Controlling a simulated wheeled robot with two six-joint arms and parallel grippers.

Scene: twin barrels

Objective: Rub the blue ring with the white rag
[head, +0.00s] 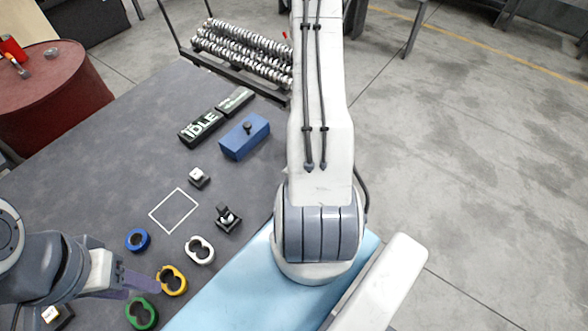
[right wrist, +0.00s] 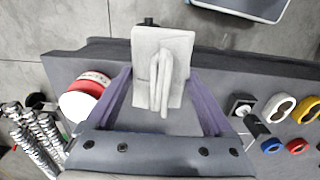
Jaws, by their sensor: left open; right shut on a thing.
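The blue ring (head: 138,240) lies on the dark grey table in the head view, below the white square outline. A blue ring (right wrist: 271,147) also shows at the right of the right wrist view, beside a red one. My right gripper (right wrist: 160,88) is shut on the white rag (right wrist: 148,45), a pale square with a raised fold between the purple fingers. That gripper and the rag do not show in the head view. My left gripper (head: 150,284) is open, low at the left, close to the yellow ring and below the blue ring. Its finger gap is hard to see.
White (head: 200,250), yellow (head: 173,281) and green (head: 141,313) double rings lie near the blue ring. A blue block (head: 245,137), the IDLE sign (head: 201,128) and a shaft rack (head: 240,52) stand farther back. A red barrel (head: 50,95) stands left.

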